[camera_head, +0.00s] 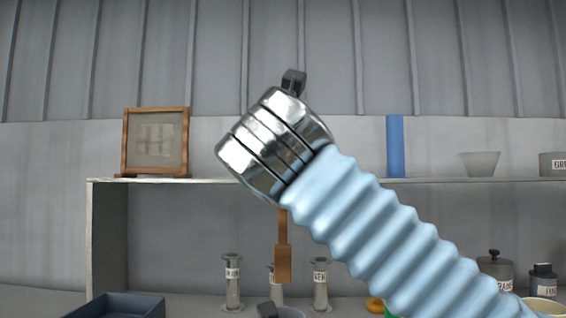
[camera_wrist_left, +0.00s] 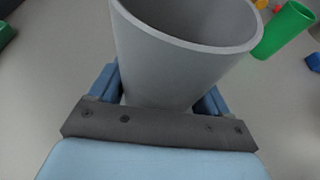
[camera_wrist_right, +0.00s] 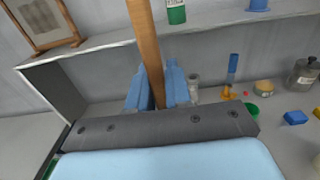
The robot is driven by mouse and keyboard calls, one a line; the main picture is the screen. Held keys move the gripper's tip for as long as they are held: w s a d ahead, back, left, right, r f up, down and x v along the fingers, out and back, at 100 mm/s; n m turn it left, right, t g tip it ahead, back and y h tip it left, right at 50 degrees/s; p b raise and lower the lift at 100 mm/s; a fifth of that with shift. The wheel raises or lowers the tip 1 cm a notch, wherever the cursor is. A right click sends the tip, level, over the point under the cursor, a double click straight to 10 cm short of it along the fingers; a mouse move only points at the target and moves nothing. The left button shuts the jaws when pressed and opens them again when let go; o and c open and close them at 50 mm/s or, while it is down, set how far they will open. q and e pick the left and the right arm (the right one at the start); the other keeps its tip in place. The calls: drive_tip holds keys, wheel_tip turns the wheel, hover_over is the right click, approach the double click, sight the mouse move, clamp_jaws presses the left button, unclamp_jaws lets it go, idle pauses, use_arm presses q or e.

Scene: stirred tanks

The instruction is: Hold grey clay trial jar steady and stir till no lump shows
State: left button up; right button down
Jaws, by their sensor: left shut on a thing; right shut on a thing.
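The grey jar (camera_wrist_left: 170,65) stands between the blue fingers of my left gripper (camera_wrist_left: 158,95), which is shut on it. My right gripper (camera_wrist_right: 157,90) is shut on a wooden stirrer (camera_wrist_right: 147,45). In the head view my right arm hides the stirrer's upper part, and its flat paddle end (camera_head: 283,262) hangs down. The paddle appears above the jar's rim, not inside it.
Labelled glass cylinders (camera_head: 321,284) stand behind the jar. A dark blue tray (camera_head: 118,306) is at left. A shelf (camera_head: 430,182) above holds a framed panel (camera_head: 156,141), a blue cylinder (camera_head: 395,146) and a bowl (camera_head: 480,163). A green cup (camera_wrist_left: 284,30) stands near the jar.

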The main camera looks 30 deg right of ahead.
sight(280, 275)
idle(0.5)
drive_tip(key=n+t+y, duration=0.1)
drive_tip(key=n+y, duration=0.1)
drive_tip(key=y, duration=0.1)
drive_tip(key=a+n+t+y, duration=0.1)
drive_tip(key=n+y, duration=0.1)
drive_tip(key=y, duration=0.1)
drive_tip(key=s+f+n+y, duration=0.1)
drive_tip(key=n+y, duration=0.1)
drive_tip(key=y, duration=0.1)
drive_tip(key=shift+s+a+t+y, duration=0.1)
drive_tip(key=shift+a+t+y, duration=0.1)
drive_tip(key=shift+t+y, duration=0.15)
drive_tip(key=shift+w+d+f+n+g+y, duration=0.1)
drive_tip(key=shift+w+f+n+g+y, duration=0.2)
drive_tip(key=shift+f+n+y, duration=1.6)
drive_tip(key=shift+w+a+f+n+g+y, duration=0.1)
drive_tip(key=shift+f+g+y, duration=0.55)
drive_tip(key=shift+f, duration=2.6)
drive_tip(key=shift+w+d+f+n+g+y, duration=0.15)
drive_tip(key=shift+f+n+y, duration=1.15)
drive_tip(key=shift+f, duration=1.3)
drive_tip(key=shift+m+y, duration=0.3)
drive_tip(key=shift+s, duration=0.15)
